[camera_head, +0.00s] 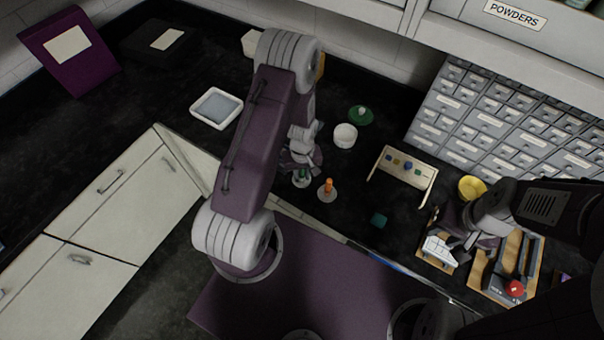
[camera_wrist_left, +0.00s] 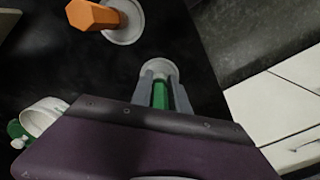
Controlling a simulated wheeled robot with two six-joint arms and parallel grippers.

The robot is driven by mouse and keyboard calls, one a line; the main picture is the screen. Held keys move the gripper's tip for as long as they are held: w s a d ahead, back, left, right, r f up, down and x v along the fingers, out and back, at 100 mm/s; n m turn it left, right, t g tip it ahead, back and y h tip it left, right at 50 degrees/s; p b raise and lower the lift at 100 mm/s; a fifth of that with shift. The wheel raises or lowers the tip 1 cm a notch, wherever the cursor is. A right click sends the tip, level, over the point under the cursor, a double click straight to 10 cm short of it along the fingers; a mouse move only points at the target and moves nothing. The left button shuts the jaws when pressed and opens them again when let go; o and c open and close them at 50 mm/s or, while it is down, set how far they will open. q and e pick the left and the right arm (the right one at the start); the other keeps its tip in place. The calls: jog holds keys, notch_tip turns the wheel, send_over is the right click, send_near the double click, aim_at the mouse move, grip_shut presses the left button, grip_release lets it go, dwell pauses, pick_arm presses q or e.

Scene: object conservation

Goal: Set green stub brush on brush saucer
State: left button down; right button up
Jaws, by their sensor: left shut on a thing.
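The green stub brush (camera_wrist_left: 159,95) is upright between the two grey fingers of my left gripper (camera_wrist_left: 168,82), which is shut on it. In the head view the green stub brush (camera_head: 303,174) shows just below my left gripper (camera_head: 301,166), mostly hidden by it. A small white saucer (camera_wrist_left: 158,66) lies directly under the brush; this brush saucer (camera_head: 300,183) is near the counter's front edge. I cannot tell whether the brush touches it. My right gripper (camera_head: 456,238) is at the right over the wooden trays; its fingers are unclear.
An orange brush (camera_head: 328,186) stands on its own saucer (camera_head: 327,195), close to the right. A white bowl (camera_head: 345,136), a green lid (camera_head: 360,115) and a small wooden rack (camera_head: 404,172) stand behind. A dark green square (camera_head: 378,220) lies near the edge.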

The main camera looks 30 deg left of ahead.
pick_arm(q)
jog(key=shift+f, duration=0.15)
jog(key=c, duration=1.2)
grip_release()
notch_tip(320, 180, up, 9)
jog(key=shift+r+b, duration=0.1)
jog(key=shift+b, duration=0.6)
